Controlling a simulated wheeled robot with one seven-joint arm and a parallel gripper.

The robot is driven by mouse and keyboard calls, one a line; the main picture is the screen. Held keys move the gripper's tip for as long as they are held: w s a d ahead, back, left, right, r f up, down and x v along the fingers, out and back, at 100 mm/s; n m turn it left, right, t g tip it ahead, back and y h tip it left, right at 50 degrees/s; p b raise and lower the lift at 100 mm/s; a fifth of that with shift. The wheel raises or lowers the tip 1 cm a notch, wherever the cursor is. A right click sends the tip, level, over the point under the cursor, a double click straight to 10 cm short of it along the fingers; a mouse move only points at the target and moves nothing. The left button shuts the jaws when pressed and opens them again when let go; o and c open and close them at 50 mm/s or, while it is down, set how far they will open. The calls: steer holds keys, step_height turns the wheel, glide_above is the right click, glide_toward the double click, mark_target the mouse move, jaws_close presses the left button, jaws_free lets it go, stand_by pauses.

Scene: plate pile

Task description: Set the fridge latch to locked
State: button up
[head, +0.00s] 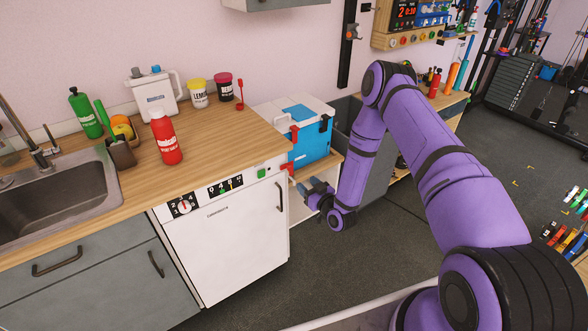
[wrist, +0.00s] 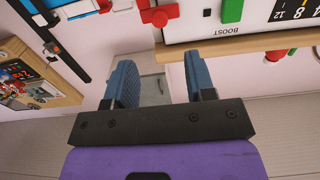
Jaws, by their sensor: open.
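A blue and white cool box (head: 312,148), the likeliest fridge here, stands on a wooden shelf right of the counter. A small upright red piece (head: 294,134) is on its front left; I cannot read a locked mark on it. Another red piece (head: 287,170) sits lower, by the right edge of the white appliance; it seems to show in the wrist view (wrist: 155,16) with a dark block beside it. I cannot tell which is the latch. My gripper (head: 309,187) is open and empty, below and in front of the box. Its two blue fingers (wrist: 160,82) are apart.
The white appliance (head: 228,240) with dials, a green button (head: 262,172) and a handle stands close left of my gripper. The wooden counter (head: 215,138) above holds a red bottle (head: 165,140) and jars. The floor (head: 345,265) in front is clear.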

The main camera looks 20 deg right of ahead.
mark_target(291, 169)
steer(key=x, duration=1)
steer(key=shift+w, duration=0.2)
steer(key=shift+c, duration=0.2)
